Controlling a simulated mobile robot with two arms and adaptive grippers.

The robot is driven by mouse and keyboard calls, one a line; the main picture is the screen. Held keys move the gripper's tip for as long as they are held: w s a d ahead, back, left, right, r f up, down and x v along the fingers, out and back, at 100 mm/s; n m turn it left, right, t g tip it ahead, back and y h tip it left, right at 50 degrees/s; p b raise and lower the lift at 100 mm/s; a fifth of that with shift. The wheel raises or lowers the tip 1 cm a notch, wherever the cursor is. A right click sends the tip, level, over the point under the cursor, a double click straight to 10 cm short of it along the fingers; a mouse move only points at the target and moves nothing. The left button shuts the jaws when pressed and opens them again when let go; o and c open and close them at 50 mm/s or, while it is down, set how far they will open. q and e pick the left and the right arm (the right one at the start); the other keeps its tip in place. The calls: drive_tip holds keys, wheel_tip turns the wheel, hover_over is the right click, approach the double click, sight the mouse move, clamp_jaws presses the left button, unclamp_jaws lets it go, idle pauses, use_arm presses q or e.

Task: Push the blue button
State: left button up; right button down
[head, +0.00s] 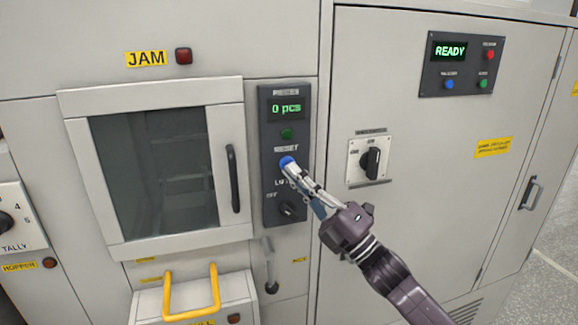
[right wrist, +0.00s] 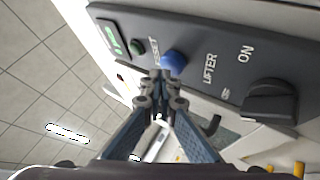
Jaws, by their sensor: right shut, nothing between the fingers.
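A blue button (head: 286,161) sits on a dark vertical control panel (head: 270,215), just below the label RESET. It also shows as a round blue cap in the right wrist view (right wrist: 174,62). My right gripper (head: 292,170) is shut and empty, its fingertips at the button's lower right edge in the head view. In the right wrist view the closed fingertips (right wrist: 161,78) are right beside the button; I cannot tell whether they touch it. A second blue button (head: 449,84) is on the READY panel (head: 430,78) at upper right. My left gripper is out of view.
The dark panel also has a "0 pcs" display (head: 287,109), a green button (head: 287,134) and a LIFTER knob (head: 288,209). A windowed door (head: 85,190) with a dark handle (head: 233,178) is at left. A rotary switch (head: 371,162) is at right. A yellow handle (head: 190,314) protrudes below.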

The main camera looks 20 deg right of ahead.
drive_tip(key=shift+s, duration=0.45)
drive_tip(key=shift+s, duration=0.1)
drive_tip(key=shift+s, duration=2.4)
